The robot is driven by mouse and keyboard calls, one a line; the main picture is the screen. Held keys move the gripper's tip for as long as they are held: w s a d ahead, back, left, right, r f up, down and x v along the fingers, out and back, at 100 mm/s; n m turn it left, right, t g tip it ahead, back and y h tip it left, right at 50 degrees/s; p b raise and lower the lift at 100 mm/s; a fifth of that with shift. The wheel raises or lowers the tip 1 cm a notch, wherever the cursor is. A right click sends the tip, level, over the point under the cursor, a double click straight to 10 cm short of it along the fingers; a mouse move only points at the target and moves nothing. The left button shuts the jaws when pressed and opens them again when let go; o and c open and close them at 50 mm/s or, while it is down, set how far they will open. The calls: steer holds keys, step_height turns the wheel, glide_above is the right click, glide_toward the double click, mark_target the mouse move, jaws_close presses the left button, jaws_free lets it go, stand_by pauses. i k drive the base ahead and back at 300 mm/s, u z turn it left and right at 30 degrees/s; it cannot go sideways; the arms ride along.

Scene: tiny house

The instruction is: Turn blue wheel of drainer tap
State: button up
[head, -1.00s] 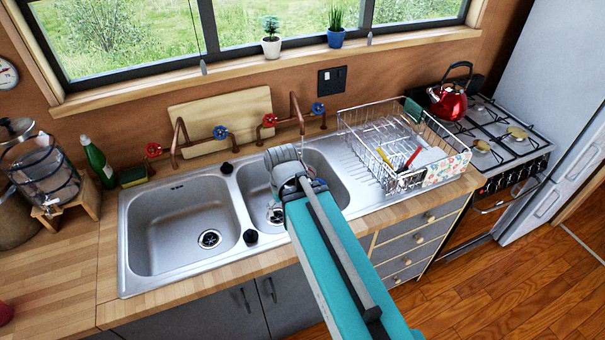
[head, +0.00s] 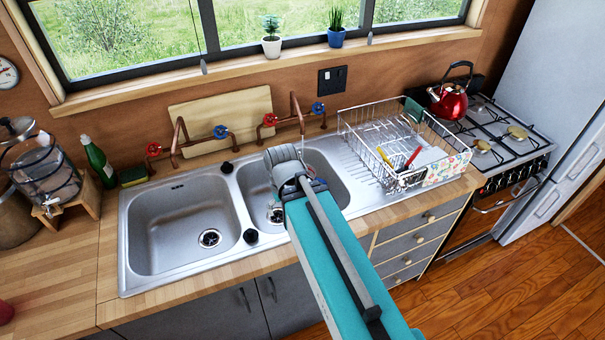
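Two copper taps stand behind the sink, each with a red and a blue wheel. The blue wheel of the tap nearer the drainer (head: 318,108) is at that tap's right end, just left of the dish rack. Its red wheel (head: 269,120) is at the left end, with the copper spout (head: 297,112) between them. The other tap has a blue wheel (head: 220,132) and a red wheel (head: 153,149). My arm's grey wrist (head: 285,158) is over the right basin, in front of the drainer-side tap and apart from its wheels. My gripper's fingers cannot be made out.
The dish rack (head: 392,180) with utensils stands on the drainer right of the basins. A chopping board (head: 215,108) leans on the wall behind the taps. A green bottle (head: 97,160) stands left. A red kettle (head: 451,101) sits on the stove.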

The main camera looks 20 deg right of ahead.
mark_target(318, 108)
steer(key=u, duration=0.05)
steer(key=k, duration=1.35)
steer(key=z, duration=0.55)
steer(key=i, duration=1.85)
steer(key=u, duration=0.2)
